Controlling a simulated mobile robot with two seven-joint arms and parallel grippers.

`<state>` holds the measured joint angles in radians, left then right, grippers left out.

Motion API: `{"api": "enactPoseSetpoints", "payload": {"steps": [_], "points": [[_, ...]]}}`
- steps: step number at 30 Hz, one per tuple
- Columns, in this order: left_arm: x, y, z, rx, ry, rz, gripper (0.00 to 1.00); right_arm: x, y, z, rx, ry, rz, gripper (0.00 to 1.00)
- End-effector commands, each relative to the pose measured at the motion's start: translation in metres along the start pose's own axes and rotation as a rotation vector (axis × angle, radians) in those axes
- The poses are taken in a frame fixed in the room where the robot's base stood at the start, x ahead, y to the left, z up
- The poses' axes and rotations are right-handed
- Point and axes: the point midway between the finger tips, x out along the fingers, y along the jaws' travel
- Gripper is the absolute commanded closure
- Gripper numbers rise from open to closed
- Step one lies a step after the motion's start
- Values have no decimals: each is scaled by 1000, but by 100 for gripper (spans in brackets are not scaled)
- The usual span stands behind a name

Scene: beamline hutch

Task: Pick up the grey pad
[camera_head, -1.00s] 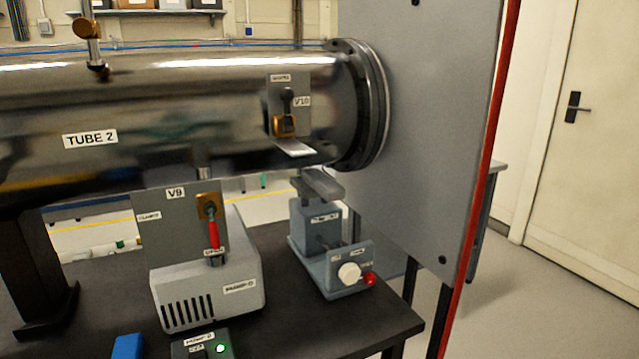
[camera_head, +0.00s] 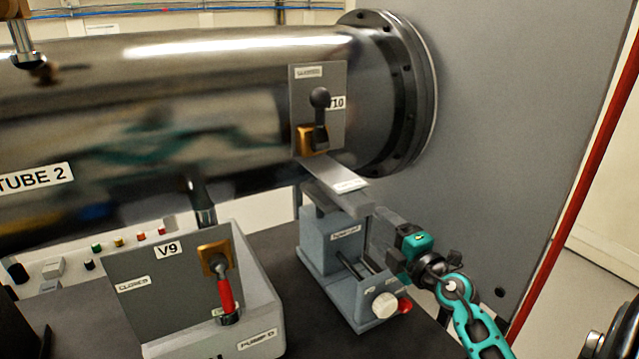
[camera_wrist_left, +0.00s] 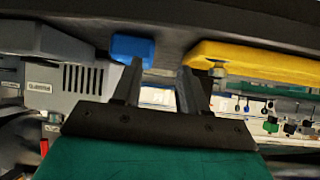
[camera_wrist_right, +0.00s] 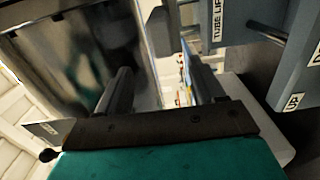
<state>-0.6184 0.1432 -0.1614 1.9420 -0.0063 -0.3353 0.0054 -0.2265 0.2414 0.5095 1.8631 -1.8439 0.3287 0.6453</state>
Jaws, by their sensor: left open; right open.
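The grey pad (camera_head: 345,203) rests on top of the blue-grey tube lift stand (camera_head: 332,240), just under the right end of the steel tube. My right gripper (camera_head: 386,238) is to the right of the pad and stand, open and empty. In the right wrist view, a grey block end that looks like the pad (camera_wrist_right: 160,32) lies ahead of and between the open fingers (camera_wrist_right: 163,88), apart from them. My left gripper (camera_wrist_left: 158,82) shows only in its wrist view, open and empty, below the dark bench edge.
The steel tube (camera_head: 180,110) with its V10 valve plate (camera_head: 335,75) and a labelled tab (camera_head: 335,175) hangs close above the pad. The stand has a white knob (camera_head: 385,305) and red knob (camera_head: 405,305). The pump box (camera_head: 265,310) stands left. A grey panel (camera_head: 520,120) stands behind.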

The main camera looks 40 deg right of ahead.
Motion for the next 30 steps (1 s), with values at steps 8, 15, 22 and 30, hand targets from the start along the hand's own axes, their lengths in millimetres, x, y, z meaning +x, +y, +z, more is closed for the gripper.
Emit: {"api": "enactPoseSetpoints", "payload": {"steps": [8, 15, 22, 30], "points": [[-2, 1, 4, -1, -9, 1, 57, 32, 2, 4, -22, -7, -4, 32], [-3, 2, 6, -2, -15, 2, 57, 70, 1, 4, -21, -6, -4, 32], [-3, 2, 6, -2, -15, 3, 57, 84, 0, 5, -21, -7, -5, 32], [-2, 2, 6, -2, -14, 3, 57, 118, -4, 6, -21, -6, -4, 32]]}}
